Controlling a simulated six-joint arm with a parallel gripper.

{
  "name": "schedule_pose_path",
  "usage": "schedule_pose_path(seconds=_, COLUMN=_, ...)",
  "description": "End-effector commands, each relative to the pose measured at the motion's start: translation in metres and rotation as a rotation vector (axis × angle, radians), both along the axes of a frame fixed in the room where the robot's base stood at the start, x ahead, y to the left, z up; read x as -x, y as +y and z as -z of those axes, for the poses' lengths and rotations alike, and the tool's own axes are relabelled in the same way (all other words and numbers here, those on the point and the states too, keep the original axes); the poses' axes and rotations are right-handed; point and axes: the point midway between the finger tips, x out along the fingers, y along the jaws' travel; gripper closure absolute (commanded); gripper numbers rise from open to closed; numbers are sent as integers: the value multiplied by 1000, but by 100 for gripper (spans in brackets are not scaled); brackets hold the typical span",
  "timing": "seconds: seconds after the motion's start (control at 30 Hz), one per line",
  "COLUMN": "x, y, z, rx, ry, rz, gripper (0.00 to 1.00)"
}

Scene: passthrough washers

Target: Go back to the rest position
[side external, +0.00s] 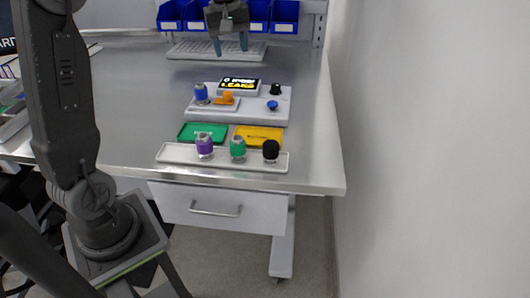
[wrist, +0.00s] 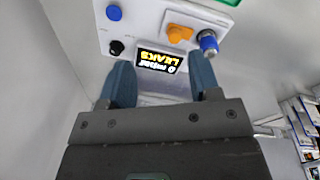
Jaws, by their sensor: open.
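The station carries a blue fitting (side external: 201,93), an orange part (side external: 227,98), a black knob (side external: 275,89) and a blue button (side external: 272,105). My gripper touches none of these.
A white tray (side external: 173,153) at the front holds purple (side external: 204,145), green (side external: 238,147) and black (side external: 270,150) fittings. A green tray (side external: 187,134) and yellow tray (side external: 259,134) lie behind it. A wall stands right.

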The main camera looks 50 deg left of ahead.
Motion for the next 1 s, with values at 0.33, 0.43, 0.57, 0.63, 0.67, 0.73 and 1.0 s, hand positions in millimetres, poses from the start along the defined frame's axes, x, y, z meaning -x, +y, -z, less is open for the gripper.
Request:
schedule_pose_path(seconds=0.33, x=111, y=-129, z=-7, rx=-158, ry=-176, rz=665, gripper=43)
schedule_pose_path(seconds=0.43, x=145, y=-152, z=6, rx=-208, ry=-222, rz=839, gripper=43)
schedule_pose_path(seconds=0.57, x=179, y=-172, z=25, rx=-265, ry=-272, rz=1023, gripper=43)
schedule_pose_path(seconds=0.63, x=192, y=-178, z=34, rx=-288, ry=-291, rz=1092, gripper=43)
schedule_pose_path(seconds=0.67, x=196, y=-180, z=37, rx=-297, ry=-296, rz=1115, gripper=43)
schedule_pose_path(seconds=0.73, x=203, y=-183, z=42, rx=-310, ry=-306, rz=1153, gripper=43)
schedule_pose_path(seconds=1.0, x=207, y=-184, z=46, rx=-319, ry=-312, rz=1180, gripper=43)
